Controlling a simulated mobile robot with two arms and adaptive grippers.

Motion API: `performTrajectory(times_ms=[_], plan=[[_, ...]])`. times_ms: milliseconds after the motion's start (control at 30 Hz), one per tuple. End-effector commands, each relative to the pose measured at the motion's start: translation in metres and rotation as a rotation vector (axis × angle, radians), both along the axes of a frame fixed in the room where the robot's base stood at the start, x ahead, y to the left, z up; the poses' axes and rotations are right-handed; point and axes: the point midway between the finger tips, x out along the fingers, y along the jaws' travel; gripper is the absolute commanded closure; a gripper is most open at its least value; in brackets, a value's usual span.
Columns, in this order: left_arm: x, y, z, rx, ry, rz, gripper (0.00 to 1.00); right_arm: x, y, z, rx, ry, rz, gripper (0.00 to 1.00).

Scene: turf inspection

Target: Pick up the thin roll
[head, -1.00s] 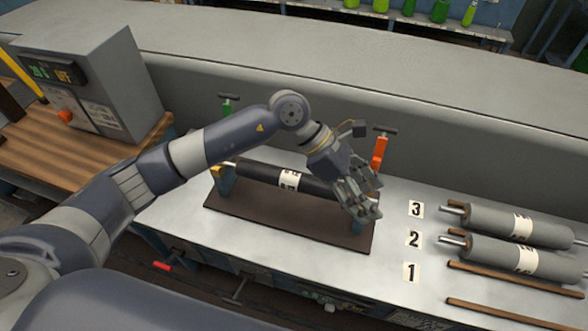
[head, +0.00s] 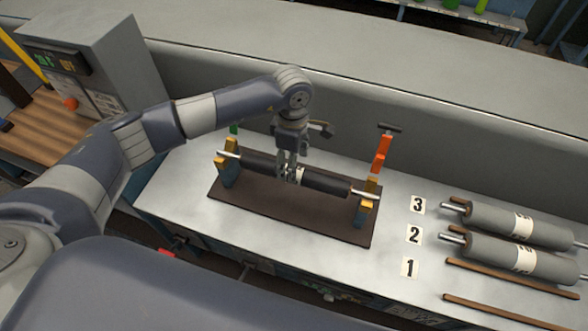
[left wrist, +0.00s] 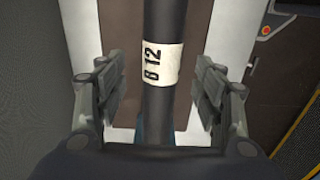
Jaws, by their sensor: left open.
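The thin roll (head: 325,182) is black with a white label and metal shaft ends. It rests across two yellow-topped supports above a dark brown base plate (head: 290,221) on the bench. In the left wrist view the roll (left wrist: 163,105) runs lengthwise through the middle, its label marked with a number that looks like 12. My left gripper (head: 290,178) points down over the roll's middle, near the label. In the left wrist view its open fingers (left wrist: 160,90) stand on either side of the roll, with gaps between. My right gripper is not in view.
Two thicker grey rolls (head: 505,222) lie on wooden strips at the right, beside number cards 3 and 2. The strips by card 1 (head: 410,267) are empty. An orange clamp (head: 381,153) rises behind the right support. A grey control box (head: 95,75) stands at left.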

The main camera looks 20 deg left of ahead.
Motion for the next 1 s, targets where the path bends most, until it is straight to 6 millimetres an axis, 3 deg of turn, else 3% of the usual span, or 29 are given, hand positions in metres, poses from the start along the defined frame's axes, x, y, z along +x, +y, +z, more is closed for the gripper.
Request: performTrajectory(times_ms=[200, 367, 600, 900, 1000], plan=[[-0.003, -0.004, -0.025, 0.0, 0.006, 0.002, 0.38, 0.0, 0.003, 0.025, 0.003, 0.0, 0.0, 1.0], [-0.002, -0.004, -0.041, -0.001, 0.003, 0.0, 0.38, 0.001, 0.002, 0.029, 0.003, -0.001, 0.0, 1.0], [-0.001, -0.004, -0.044, -0.001, 0.001, 0.0, 0.38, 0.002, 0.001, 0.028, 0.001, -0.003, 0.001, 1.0], [-0.001, -0.004, -0.044, -0.001, 0.001, 0.0, 1.0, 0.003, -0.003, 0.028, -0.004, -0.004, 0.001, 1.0], [-0.001, -0.004, -0.043, -0.002, -0.001, 0.0, 1.0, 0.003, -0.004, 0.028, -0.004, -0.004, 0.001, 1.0]])
